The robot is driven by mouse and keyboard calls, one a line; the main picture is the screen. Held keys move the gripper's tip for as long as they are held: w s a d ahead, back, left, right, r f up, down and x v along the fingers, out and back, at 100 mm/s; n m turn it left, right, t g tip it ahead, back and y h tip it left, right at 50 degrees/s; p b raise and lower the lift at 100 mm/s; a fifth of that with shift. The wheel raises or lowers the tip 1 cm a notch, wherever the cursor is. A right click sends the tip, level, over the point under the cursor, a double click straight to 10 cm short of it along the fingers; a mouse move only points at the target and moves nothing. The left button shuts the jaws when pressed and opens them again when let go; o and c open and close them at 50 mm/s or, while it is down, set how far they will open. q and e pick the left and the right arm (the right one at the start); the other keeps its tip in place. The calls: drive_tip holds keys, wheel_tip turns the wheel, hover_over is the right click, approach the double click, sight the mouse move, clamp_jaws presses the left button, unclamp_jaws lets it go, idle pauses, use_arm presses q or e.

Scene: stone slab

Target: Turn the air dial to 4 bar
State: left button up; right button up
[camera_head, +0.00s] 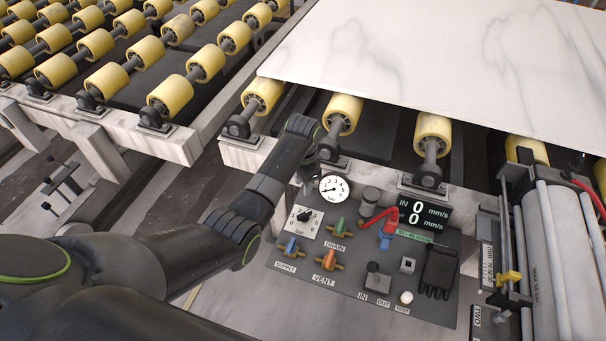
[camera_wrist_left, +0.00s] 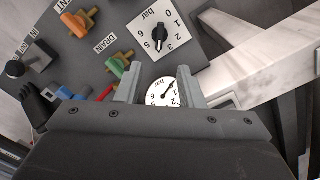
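The air dial (camera_head: 304,217) is a white square plate with a black knob on the grey control panel. It also shows in the left wrist view (camera_wrist_left: 160,34), with numbers around the knob and the word bar. The knob's pointer is too small to read exactly. A round white pressure gauge (camera_head: 334,188) stands beside the dial; its thin needle is hard to read. My left gripper (camera_head: 307,178) is above the panel near the gauge. In the left wrist view its two fingers (camera_wrist_left: 160,88) are apart and empty, with the gauge showing between them. The dial is beyond the fingertips, untouched. My right gripper is not in view.
A stone slab (camera_head: 450,60) lies on yellow rollers behind.

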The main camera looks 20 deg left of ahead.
use_arm(q)
wheel_tip(320, 180, up, 2)
drive_tip(key=shift+r, duration=0.15)
idle(0.5)
